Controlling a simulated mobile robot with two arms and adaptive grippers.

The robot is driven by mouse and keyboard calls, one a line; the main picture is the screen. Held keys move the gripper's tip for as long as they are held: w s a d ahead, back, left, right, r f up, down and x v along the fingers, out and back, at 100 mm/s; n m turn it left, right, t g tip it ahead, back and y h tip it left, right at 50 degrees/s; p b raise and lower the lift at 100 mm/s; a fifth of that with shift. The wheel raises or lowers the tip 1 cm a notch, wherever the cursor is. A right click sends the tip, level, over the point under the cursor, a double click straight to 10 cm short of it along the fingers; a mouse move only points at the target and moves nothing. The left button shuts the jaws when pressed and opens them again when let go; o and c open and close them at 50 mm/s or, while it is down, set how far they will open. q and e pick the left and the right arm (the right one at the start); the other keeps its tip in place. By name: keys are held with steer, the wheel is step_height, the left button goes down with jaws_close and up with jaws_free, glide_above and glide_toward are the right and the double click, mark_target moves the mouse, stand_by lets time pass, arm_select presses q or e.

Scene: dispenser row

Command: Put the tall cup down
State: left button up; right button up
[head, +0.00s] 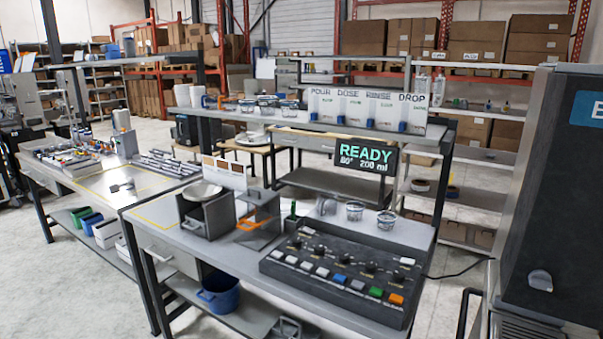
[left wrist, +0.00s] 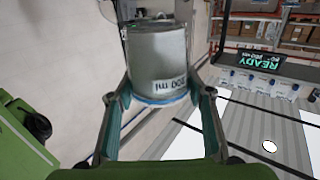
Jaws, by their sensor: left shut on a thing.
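The tall cup (left wrist: 158,55) is a grey, see-through vessel with a blue band and "200 ml" lettering, which reads upside down in the left wrist view. My left gripper (left wrist: 160,88) is shut on it, with one finger on each side. What lies directly under the cup cannot be told. Neither gripper shows in the head view, and my right gripper is in no frame.
In the head view, a black button panel (head: 340,275) fills the bench's front right. A READY display (head: 367,157) hangs above. A grey box (head: 206,215) and an open-fronted holder (head: 257,219) stand left.

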arm_select(q)
steer(key=s+a+f+n+t+y, duration=0.2)
steer(key=a+n+t+y, duration=0.3)
steer(key=a+y, duration=0.3)
steer(key=s+a+f+n+t+y, duration=0.2)
steer(key=s+a+n+t+y, duration=0.1)
steer(key=a+n+t+y, duration=0.3)
steer(key=a+n+y, duration=0.2)
steer(key=shift+a+f+y, duration=0.15)
steer(key=shift+f+y, duration=0.15)
steer(key=shift+f, duration=0.05)
steer(key=shift+f, duration=0.1)
